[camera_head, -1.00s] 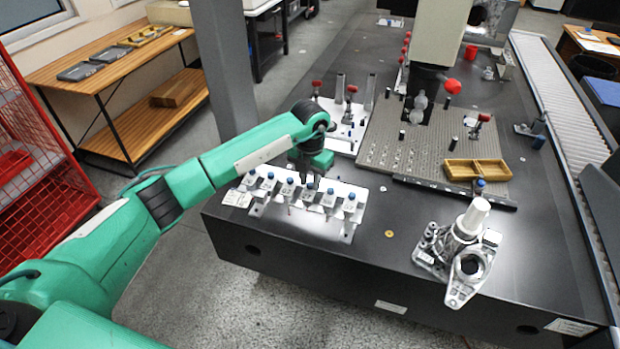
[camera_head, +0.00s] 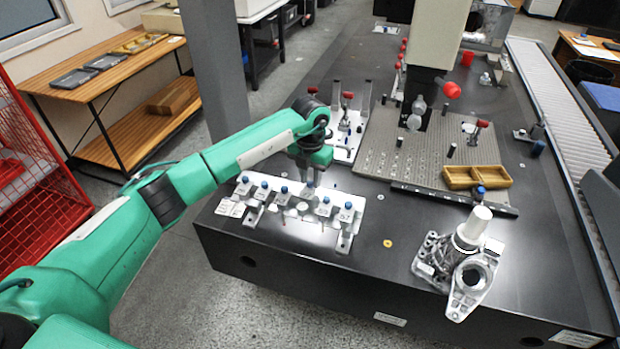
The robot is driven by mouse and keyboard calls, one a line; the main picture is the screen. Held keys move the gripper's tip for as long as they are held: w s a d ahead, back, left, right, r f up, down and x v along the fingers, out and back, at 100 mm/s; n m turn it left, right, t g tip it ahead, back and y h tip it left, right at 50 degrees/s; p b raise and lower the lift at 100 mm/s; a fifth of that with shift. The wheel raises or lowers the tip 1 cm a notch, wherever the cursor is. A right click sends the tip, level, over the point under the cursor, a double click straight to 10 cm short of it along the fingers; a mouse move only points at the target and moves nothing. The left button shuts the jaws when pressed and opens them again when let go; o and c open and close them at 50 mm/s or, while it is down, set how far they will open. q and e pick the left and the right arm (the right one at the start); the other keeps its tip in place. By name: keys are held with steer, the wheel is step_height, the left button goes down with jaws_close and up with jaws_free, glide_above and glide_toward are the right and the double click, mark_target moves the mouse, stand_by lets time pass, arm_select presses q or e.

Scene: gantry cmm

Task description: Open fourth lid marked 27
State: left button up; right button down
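A light metal fixture (camera_head: 345,238) at the near left of the black table carries a row of small lids with blue knobs, such as the leftmost knob (camera_head: 242,178) and the rightmost knob (camera_head: 348,206). The fourth blue knob from the left (camera_head: 310,186) sits higher than its neighbours, directly under my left gripper (camera_head: 308,178). The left gripper points down and appears shut on this knob. A pale round spot (camera_head: 303,206) shows below it. The lid markings are too small to read surely. My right gripper is out of view.
A metal casting with a white cylinder (camera_head: 474,226) stands to the right. Red-knobbed clamps (camera_head: 348,98) stand behind the fixture. The table's front is mostly clear.

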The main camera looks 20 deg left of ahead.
mark_target(310, 181)
arm_select(q)
steer(key=shift+o, duration=1)
steer(key=shift+r, duration=0.2)
step_height(310, 181, up, 13)
steer(key=b, duration=0.2)
steer(key=shift+r, duration=0.2)
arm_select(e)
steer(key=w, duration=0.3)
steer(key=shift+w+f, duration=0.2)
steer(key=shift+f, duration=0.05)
